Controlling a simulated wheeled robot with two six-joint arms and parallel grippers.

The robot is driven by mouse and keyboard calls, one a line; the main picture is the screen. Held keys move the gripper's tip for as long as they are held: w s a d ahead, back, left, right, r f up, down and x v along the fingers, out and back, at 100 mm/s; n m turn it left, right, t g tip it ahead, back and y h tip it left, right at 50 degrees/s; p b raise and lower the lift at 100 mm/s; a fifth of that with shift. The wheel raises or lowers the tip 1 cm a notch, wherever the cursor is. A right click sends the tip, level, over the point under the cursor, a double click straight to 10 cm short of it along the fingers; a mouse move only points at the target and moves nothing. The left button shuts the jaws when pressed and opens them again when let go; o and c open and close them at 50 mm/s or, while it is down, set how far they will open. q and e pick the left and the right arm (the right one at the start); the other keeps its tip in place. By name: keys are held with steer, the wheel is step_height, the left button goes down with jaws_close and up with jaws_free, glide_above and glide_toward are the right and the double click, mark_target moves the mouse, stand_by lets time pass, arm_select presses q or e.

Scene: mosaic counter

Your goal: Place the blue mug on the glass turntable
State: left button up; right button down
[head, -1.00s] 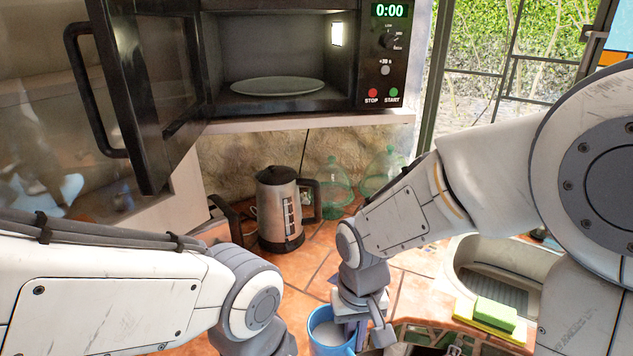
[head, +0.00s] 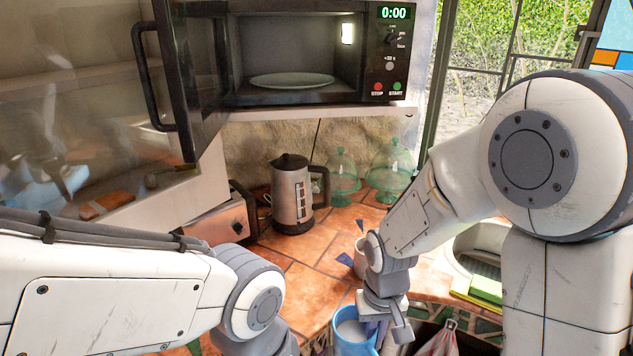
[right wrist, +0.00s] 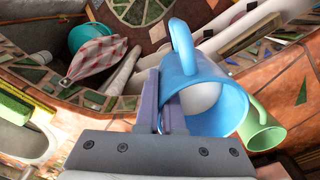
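The blue mug (head: 345,347) is at the bottom centre of the head view, with something pale inside it. My right gripper (head: 380,322) is at its right side. In the right wrist view the fingers (right wrist: 160,98) are closed on the mug's wall, and the blue mug (right wrist: 207,75) lies against them with its handle at the top. I cannot tell how high the mug is above the counter. The glass turntable (head: 291,80) lies empty inside the open microwave (head: 322,100). My left arm crosses the lower left; its gripper is out of view.
The microwave door (head: 180,75) is swung open to the left. A green mug (right wrist: 262,128) is close to the blue one. A sink lies right.

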steer(key=w+d+f, duration=0.4)
steer(key=d+f, duration=0.4)
steer(key=f, duration=0.3)
steer(key=shift+f+m, duration=0.25)
steer(key=shift+m, duration=0.15)
